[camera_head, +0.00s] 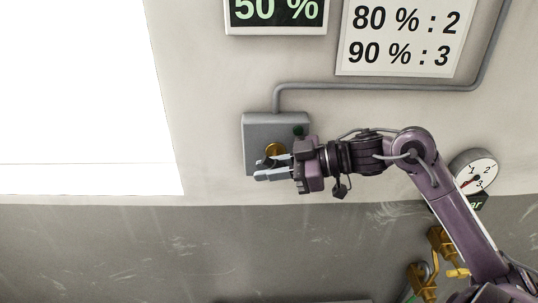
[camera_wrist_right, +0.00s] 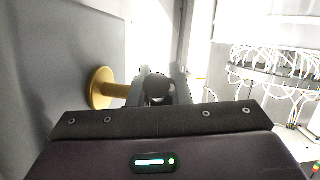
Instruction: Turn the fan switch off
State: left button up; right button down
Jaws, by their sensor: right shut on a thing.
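The fan switch appears to be the grey box (camera_head: 262,128) on the wall, with a round brass part (camera_head: 275,150) on its face. In the right wrist view a brass disc (camera_wrist_right: 101,88) with a short stem sticks out from the grey face at the left. A dark round knob (camera_wrist_right: 157,88) stands at the stem's end, between my fingers. My right gripper (camera_head: 264,168) is in front of the box's lower part, its fingers pointing left. It is shut on the knob, as seen in the right wrist view (camera_wrist_right: 162,80). My left gripper is not in view.
A dark "50 %" display (camera_head: 275,28) and a white sign (camera_head: 400,38) hang above the box. A grey conduit (camera_head: 380,88) runs from the box to the right. A dial (camera_head: 474,172) and yellow fittings (camera_head: 440,245) lie near my right arm. A bright white panel (camera_head: 75,90) fills the left.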

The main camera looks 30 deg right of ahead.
jog(key=g+h+p, duration=0.1)
jog(key=p, duration=0.1)
jog(key=g+h+p, duration=0.1)
jog(key=h+p, duration=0.1)
jog(key=p, duration=0.1)
jog(key=shift+d+r, duration=0.15)
jog(key=shift+r, duration=0.05)
jog(key=shift+s+d+f+n+g+h+p, duration=0.1)
jog(key=shift+f+n+g+h+p, duration=0.1)
jog(key=shift+g+h+p, duration=0.15)
jog(key=shift+f+n+g+h+p, duration=0.1)
jog(key=shift+f+g+h, duration=0.15)
jog(key=shift+h, duration=0.2)
jog(key=shift+s+d+f+g+h, duration=0.15)
jog(key=shift+g+h, duration=0.45)
jog(key=shift+h, duration=0.3)
jog(key=c, duration=1.3)
grip_release()
jog(key=shift+c, duration=0.2)
jog(key=shift+s+d+r, duration=0.1)
jog(key=shift+d+r, duration=0.05)
jog(key=shift+r, duration=0.25)
jog(key=b+v, duration=0.2)
jog(key=v, duration=0.5)
